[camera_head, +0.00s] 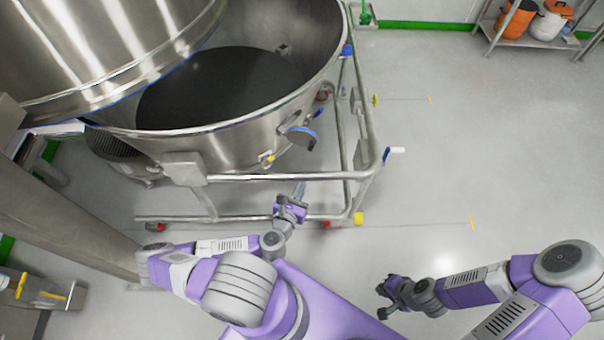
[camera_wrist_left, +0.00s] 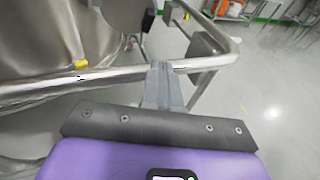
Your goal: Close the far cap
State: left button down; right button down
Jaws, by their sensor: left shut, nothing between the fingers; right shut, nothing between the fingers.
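A large steel vessel (camera_head: 225,150) stands open on a wheeled tubular frame. A round, blue-rimmed cap (camera_head: 301,137) stands out from its near right side, tilted away from the wall. A smaller blue fitting (camera_head: 347,50) shows on the vessel's far right side. I cannot tell for sure which is the far cap. My left gripper (camera_head: 299,188) is shut and empty, below the near blue-rimmed cap and close to the frame's front rail. In the left wrist view its shut fingers (camera_wrist_left: 162,85) point toward the rail. My right gripper (camera_head: 385,300) is shut and empty over the floor.
The frame's rail (camera_head: 290,177) runs between my left arm and the vessel; it also crosses the left wrist view (camera_wrist_left: 90,82). A raised steel lid or bowl (camera_head: 110,50) hangs at upper left. A shelf with containers (camera_head: 530,25) stands far right. The right-hand floor is clear.

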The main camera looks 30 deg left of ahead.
pick_arm(q)
jog(key=w+d+r+m+h+p, duration=0.1)
jog(key=d+r+m+h, duration=0.1)
jog(key=d+m+h, duration=0.5)
jog(key=w+d+r+m+h+p, duration=0.1)
jog(key=w+d+m+h+p, duration=0.1)
jog(key=d+m, duration=0.55)
jog(key=s+d+f+m+g+h+b, duration=0.2)
jog(key=s+d+f+m+g+h, duration=0.2)
jog(key=s+d+f+m+g, duration=0.65)
jog(key=s+a+f+m+g+y+b, duration=0.1)
jog(key=s+a+m+g+y, duration=0.2)
jog(key=a+m, duration=0.5)
jog(key=shift+f+m+g+y+b, duration=0.35)
jog(key=shift+m+g+y, duration=0.4)
jog(key=shift+m+y, duration=0.45)
